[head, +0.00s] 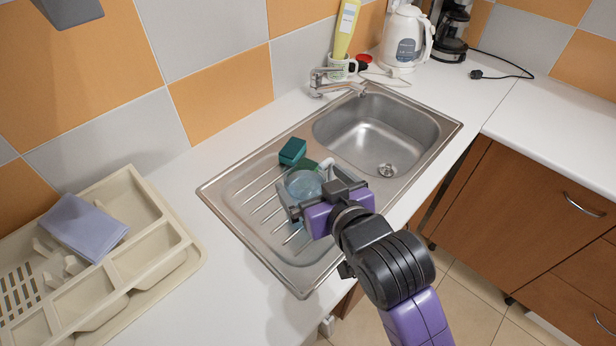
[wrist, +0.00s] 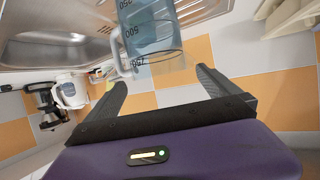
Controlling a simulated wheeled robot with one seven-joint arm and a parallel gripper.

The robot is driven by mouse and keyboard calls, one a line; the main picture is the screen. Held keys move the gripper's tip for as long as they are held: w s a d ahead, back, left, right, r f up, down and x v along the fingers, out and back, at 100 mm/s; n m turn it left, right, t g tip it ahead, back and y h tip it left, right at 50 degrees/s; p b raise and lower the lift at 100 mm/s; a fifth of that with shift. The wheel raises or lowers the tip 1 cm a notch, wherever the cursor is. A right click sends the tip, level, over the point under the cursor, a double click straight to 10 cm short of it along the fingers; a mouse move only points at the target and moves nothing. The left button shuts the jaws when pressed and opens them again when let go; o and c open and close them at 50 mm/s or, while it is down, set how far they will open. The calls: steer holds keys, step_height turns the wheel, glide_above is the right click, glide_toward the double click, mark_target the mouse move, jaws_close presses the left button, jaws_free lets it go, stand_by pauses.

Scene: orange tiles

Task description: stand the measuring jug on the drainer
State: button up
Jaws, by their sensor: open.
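The measuring jug (head: 304,185) is see-through blue and stands upright on the ribbed drainer (head: 240,190), left of the sink bowl. In the wrist view the jug (wrist: 150,35) shows dark volume marks, its open rim and a clear handle on the left; its base is cut off by the frame's top edge. My gripper (head: 312,190) is open at the jug's near side. In the wrist view the two fingers of my gripper (wrist: 160,80) are spread wide, with the jug in line with the gap between them. Contact cannot be made out.
A green sponge (head: 292,150) lies behind the jug, with a small white-and-green item beside it. The sink bowl (head: 375,130) and tap (head: 335,82) are to the right. A cream cutlery tray (head: 150,200) holds a folded cloth. A kettle (head: 402,38) stands at the back.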

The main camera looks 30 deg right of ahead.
steer(key=p+v, duration=0.6)
steer(key=v, duration=0.3)
steer(key=s+f+t+y, duration=0.1)
steer(key=s+f, duration=0.1)
steer(key=s, duration=2.1)
steer(key=shift+s+d+n, duration=0.15)
steer(key=shift+s+n, duration=0.15)
steer(key=shift+n, duration=0.1)
steer(key=shift+f, duration=0.15)
step_height(320, 180, down, 6)
steer(key=b, duration=0.6)
